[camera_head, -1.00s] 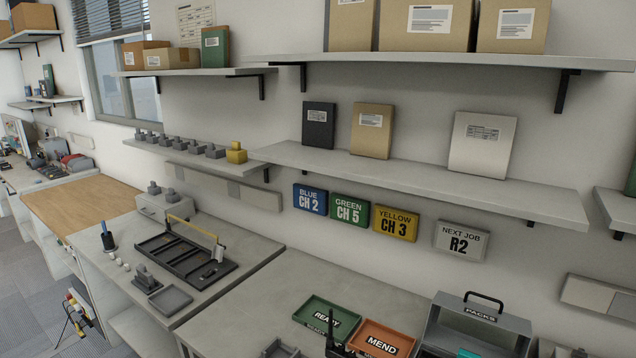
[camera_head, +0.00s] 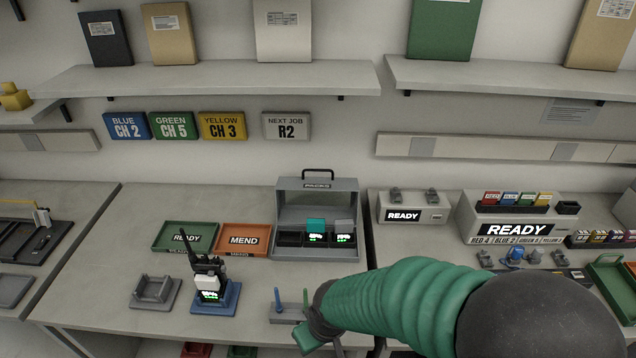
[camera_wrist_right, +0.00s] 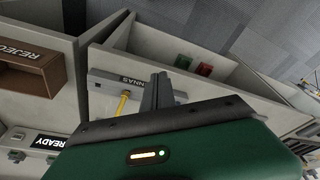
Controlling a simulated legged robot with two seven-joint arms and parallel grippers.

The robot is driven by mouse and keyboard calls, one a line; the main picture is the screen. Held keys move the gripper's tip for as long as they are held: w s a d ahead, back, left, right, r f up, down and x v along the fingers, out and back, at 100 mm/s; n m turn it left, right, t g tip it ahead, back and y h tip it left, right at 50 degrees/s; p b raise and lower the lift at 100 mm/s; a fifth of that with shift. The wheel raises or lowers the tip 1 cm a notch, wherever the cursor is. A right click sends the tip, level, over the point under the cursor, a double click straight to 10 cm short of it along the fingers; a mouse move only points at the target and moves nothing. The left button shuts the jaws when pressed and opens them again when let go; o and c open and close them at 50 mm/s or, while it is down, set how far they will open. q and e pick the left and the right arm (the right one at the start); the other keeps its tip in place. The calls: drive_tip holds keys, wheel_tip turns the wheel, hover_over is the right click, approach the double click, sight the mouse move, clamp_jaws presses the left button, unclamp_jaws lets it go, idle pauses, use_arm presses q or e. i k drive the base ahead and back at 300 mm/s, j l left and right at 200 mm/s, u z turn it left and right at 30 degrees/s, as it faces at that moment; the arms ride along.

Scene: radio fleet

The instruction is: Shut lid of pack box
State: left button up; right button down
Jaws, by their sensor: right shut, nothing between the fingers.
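The grey pack box (camera_head: 315,210) stands at the back of the bench in the head view. Its lid (camera_head: 317,184), labelled PACKS with a black handle on top, stands open and upright at the back. Several packs sit in its slots, including a teal-topped one (camera_head: 316,229) and a grey-topped one (camera_head: 344,230). My right arm comes in at the lower right of the head view, in front of the box and apart from it. My right gripper (camera_wrist_right: 160,88) is shut and empty in the right wrist view, near the antenna rack. My left gripper is out of view.
An antenna rack (camera_head: 288,313) stands near the bench front, with a radio in a blue stand (camera_head: 213,297) to its left. Green READY (camera_head: 184,238) and orange MEND (camera_head: 242,240) trays lie left of the box. A READY unit (camera_head: 411,207) stands right.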

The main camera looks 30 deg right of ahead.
sight(285, 213)
drive_tip(key=i+l+z, duration=0.15)
drive_tip(key=z, duration=0.25)
drive_tip(key=i+l+z, duration=0.1)
drive_tip(key=z, duration=0.25)
drive_tip(key=i+z, duration=0.2)
drive_tip(key=z, duration=0.2)
